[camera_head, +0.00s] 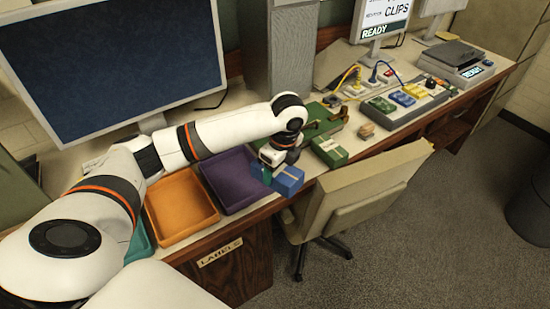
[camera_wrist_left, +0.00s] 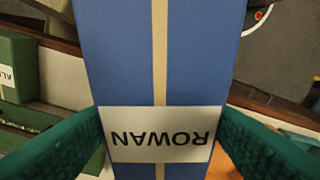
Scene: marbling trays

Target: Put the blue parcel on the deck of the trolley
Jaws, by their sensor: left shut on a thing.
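The blue parcel (camera_head: 290,182) is a small box with a pale band, at the front edge of the bench. My left gripper (camera_head: 268,172) is shut on it from above. In the left wrist view the blue parcel (camera_wrist_left: 200,60) fills the middle, between the green fingers of my left gripper (camera_wrist_left: 160,135). Its white label reads ROWAN, upside down. I cannot tell whether the parcel touches the bench. I cannot make out the trolley in either view. My right gripper is not in view.
A purple tray (camera_head: 246,203) and an orange tray (camera_head: 158,237) lie left of the parcel. A green parcel (camera_head: 329,152) sits to its right. A beige office chair (camera_head: 365,185) stands against the bench front. Grey floor (camera_head: 430,240) is open at right, with a dark bin (camera_head: 530,205).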

